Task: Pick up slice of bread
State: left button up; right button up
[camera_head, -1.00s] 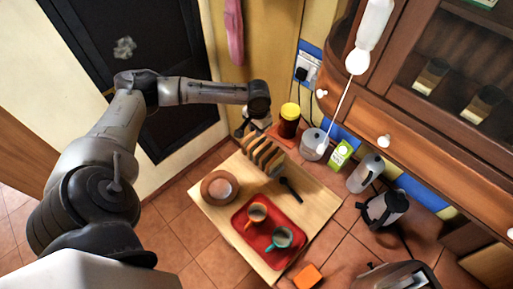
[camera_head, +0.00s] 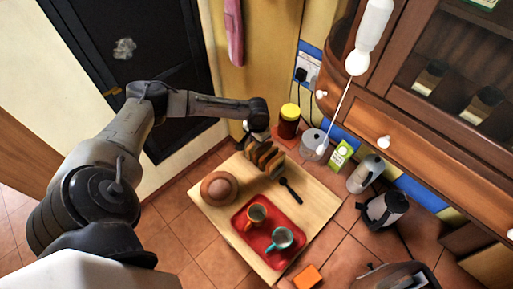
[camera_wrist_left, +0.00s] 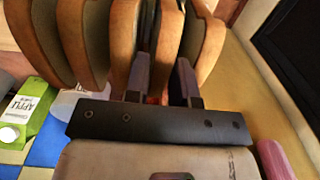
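Several slices of bread (camera_head: 264,157) stand upright in a row at the back of the wooden board. In the left wrist view the slices (camera_wrist_left: 85,40) are close up, brown-crusted and side by side. My left gripper (camera_wrist_left: 161,75) is open, with one finger on each side of one middle slice (camera_wrist_left: 168,40); I cannot tell whether the fingers touch it. In the head view my left gripper (camera_head: 250,138) is at the left end of the row, its fingers mostly hidden. My right gripper is not in view.
The board (camera_head: 318,200) also holds a round brown bowl (camera_head: 219,188), a red tray (camera_head: 268,243) with two cups, and a dark utensil (camera_head: 291,190). Behind stand a yellow-lidded jar (camera_head: 289,122), a metal pot (camera_head: 313,144) and a green-white carton (camera_head: 341,154).

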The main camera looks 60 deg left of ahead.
pick_arm(q)
jog(key=shift+c, duration=0.2)
grip_shut()
jog(key=shift+r, duration=0.1)
